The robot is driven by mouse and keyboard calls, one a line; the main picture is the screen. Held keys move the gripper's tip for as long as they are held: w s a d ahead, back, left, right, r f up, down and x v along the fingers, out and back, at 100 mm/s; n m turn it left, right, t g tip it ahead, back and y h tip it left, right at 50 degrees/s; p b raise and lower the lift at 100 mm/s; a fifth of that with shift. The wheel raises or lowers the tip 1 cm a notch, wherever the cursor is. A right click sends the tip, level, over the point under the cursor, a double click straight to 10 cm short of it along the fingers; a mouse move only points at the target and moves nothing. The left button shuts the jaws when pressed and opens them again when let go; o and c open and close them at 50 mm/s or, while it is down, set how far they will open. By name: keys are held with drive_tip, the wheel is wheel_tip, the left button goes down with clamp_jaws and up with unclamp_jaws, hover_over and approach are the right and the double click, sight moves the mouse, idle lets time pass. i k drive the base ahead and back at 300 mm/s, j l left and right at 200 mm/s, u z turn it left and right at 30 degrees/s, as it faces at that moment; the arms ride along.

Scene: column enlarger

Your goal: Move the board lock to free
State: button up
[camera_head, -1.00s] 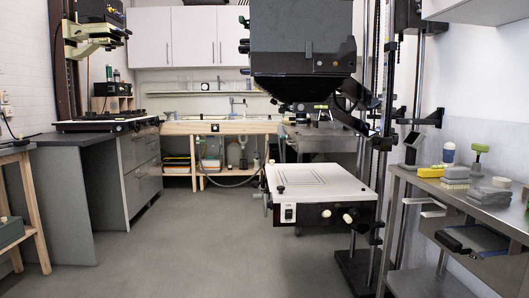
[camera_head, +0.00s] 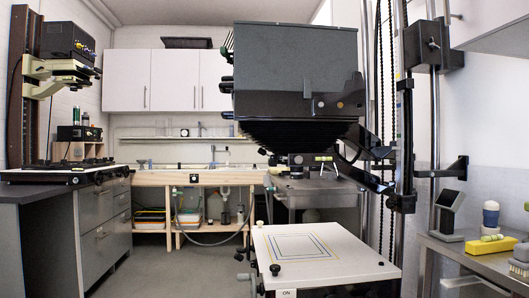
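The enlarger's white board (camera_head: 345,262) is at the lower middle of the head view, with yellow and dark frame lines on its top. A small black knob (camera_head: 275,269) stands at its front left corner. Dark lever or knob parts (camera_head: 243,278) stick out at its left side. I cannot tell which of these parts is the board lock or how it is set. An "ON" label (camera_head: 287,293) shows on the front face, which is mostly cut off by the lower picture edge. My gripper is not in view.
The big dark enlarger head (camera_head: 295,85) hangs above the board on its column (camera_head: 408,140). A steel side table (camera_head: 470,262) with a yellow box (camera_head: 491,245) and a phone-like stand (camera_head: 449,215) is at the right. Grey floor (camera_head: 185,265) is clear to the left.

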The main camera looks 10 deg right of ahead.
sight(263, 152)
drive_tip(key=i+j+u, duration=0.3)
drive_tip(key=i, duration=0.6)
drive_tip(key=i+u, duration=0.3)
drive_tip(key=i, duration=0.6)
drive_tip(key=i+z, duration=0.2)
drive_tip(key=i, duration=0.3)
drive_tip(key=i+j+z, duration=0.2)
drive_tip(key=i, duration=0.3)
drive_tip(key=i+j+z, duration=0.15)
drive_tip(key=i, duration=0.3)
